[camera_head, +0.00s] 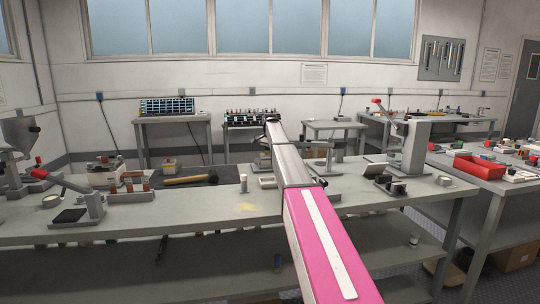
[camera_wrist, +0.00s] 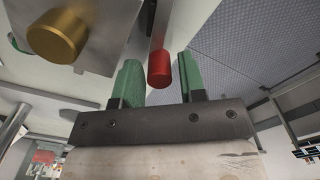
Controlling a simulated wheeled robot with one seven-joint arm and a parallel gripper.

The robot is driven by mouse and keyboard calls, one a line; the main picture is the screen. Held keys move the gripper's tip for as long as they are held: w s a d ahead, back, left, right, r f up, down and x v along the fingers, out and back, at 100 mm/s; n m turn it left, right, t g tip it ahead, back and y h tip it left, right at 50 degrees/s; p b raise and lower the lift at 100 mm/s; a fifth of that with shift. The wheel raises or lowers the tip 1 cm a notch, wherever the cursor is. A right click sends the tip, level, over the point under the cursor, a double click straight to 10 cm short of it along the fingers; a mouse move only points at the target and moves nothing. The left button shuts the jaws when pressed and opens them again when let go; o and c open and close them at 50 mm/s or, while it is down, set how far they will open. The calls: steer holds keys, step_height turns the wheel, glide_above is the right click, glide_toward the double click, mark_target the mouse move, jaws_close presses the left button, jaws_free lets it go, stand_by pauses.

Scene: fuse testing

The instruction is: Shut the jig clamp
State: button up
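In the wrist view my gripper (camera_wrist: 158,66) has its two green fingers apart. A red cylindrical handle end (camera_wrist: 159,70) on a grey bar shows in the gap between them, and I see clear space on both sides of it. Whether it lies at the fingers' depth I cannot tell. In the head view my arm reaches over the bench and hides its own gripper. A lever with a red end (camera_head: 39,173) rises from a grey fixture (camera_head: 92,207) at the left. Another red-ended lever (camera_head: 377,101) stands by a tall grey fixture (camera_head: 416,145) at the right. Which one is at my gripper is unclear.
A brass knob (camera_wrist: 58,37) on a grey plate is close at the upper left of the wrist view. On the bench (camera_head: 150,228) lie a mallet (camera_head: 190,180) and a small white cylinder (camera_head: 243,183). A red tray (camera_head: 480,168) sits on the right table.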

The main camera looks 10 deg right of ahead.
steer(key=shift+o, duration=0.3)
step_height(320, 180, up, 11)
stand_by(0.5)
steer(key=shift+f, duration=0.1)
